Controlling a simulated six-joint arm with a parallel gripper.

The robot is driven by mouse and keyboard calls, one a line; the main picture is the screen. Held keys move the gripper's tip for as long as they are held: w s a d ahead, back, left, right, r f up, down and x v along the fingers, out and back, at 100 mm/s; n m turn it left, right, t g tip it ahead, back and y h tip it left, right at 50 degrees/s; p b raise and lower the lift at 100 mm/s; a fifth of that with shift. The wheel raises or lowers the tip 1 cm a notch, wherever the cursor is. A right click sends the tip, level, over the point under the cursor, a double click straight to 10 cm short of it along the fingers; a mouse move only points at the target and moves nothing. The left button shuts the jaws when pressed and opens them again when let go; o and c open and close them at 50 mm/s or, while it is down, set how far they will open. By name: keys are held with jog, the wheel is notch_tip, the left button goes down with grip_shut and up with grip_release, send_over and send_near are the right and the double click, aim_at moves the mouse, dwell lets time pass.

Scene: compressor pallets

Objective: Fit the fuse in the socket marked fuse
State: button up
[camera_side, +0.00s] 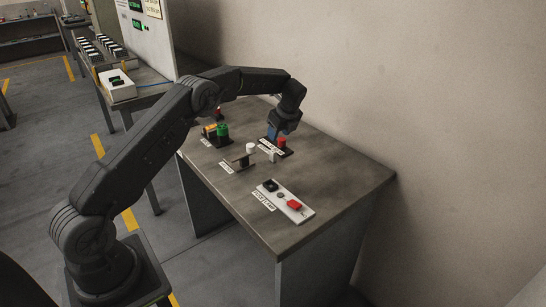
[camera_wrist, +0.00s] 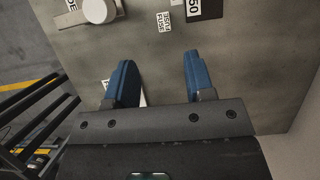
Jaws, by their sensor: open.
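My gripper (camera_side: 281,132) is over the far part of the grey bench, above a black base with a red part (camera_side: 281,142) on it. In the wrist view my gripper (camera_wrist: 158,75) has its two blue fingers wide apart, with bare bench between their tips. I cannot clearly make out the fuse or the socket marked fuse. A white sliver (camera_wrist: 142,100) shows beside the left finger, mostly hidden by my gripper.
A white round knob (camera_side: 250,147) stands on a grey bracket; it also shows in the wrist view (camera_wrist: 99,10). A white panel (camera_side: 275,195) with black and red parts lies nearer. Green and orange parts (camera_side: 222,130) stand at the left edge. A wall borders the bench's right side.

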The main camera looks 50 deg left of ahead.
aim_at(273, 151)
jog(key=x, duration=0.6)
jog(key=shift+w+x, duration=0.15)
jog(key=shift+x, duration=1.2)
jog(key=shift+w+x, duration=0.15)
jog(key=shift+x, duration=1.2)
jog(key=shift+d, duration=0.15)
jog(key=shift+c, duration=0.4)
grip_shut()
